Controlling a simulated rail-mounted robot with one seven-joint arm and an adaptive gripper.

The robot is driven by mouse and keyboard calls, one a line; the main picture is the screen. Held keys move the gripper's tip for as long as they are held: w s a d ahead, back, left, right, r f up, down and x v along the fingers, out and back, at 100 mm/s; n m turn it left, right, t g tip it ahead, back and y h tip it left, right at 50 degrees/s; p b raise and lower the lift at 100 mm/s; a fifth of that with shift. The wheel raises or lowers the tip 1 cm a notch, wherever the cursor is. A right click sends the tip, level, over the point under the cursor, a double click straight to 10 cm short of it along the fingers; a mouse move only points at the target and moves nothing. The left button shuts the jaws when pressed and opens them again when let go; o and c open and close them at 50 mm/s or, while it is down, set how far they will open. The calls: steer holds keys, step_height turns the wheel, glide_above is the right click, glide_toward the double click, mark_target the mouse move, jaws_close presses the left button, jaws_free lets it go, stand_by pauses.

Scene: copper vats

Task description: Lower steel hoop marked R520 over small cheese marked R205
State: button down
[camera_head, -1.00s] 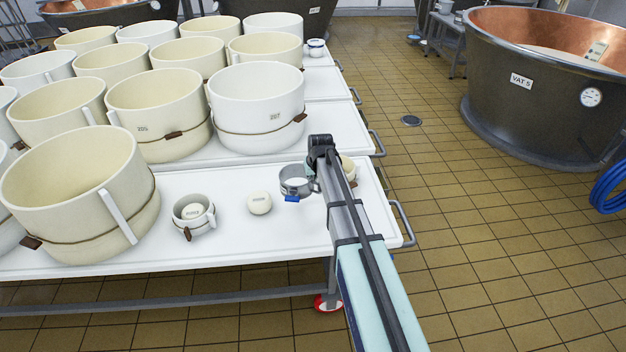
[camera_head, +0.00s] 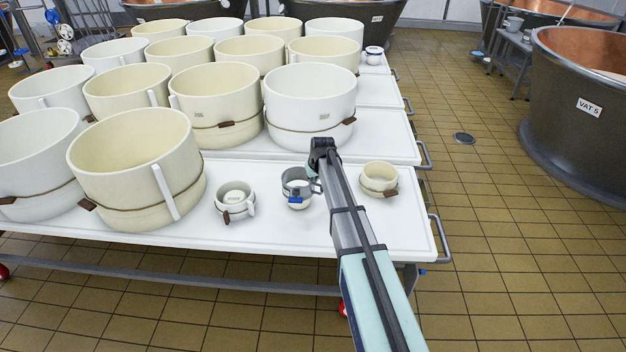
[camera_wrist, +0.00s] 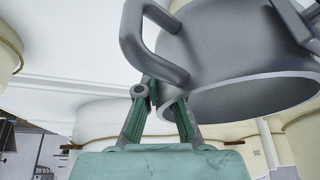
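The steel hoop (camera_head: 295,178) is a small grey metal ring with a handle and a blue tag. My gripper (camera_head: 317,183) is shut on the hoop and holds it on its right side in the head view. In the wrist view the hoop (camera_wrist: 235,45) fills the upper right, with its handle beside my fingers (camera_wrist: 160,100). A small pale cheese (camera_head: 299,206) shows just below the hoop's lower rim in the head view. Its upper part is hidden, and I cannot tell whether the hoop touches it. I cannot read their markings.
A small cheese in a hoop with a handle (camera_head: 235,202) stands to the left, and another banded one (camera_head: 379,178) to the right. Large cream moulds (camera_head: 139,160) crowd the left and back of the white table (camera_head: 270,240).

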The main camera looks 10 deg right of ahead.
steer(key=shift+f+b, duration=0.85)
steer(key=shift+f, duration=1.65)
steer(key=shift+f, duration=0.45)
steer(key=c, duration=1.2)
jaws_free()
steer(key=shift+c, duration=0.2)
steer(key=shift+r, duration=0.15)
steer(key=shift+r+p, duration=1.75)
steer(key=shift+r, duration=1.65)
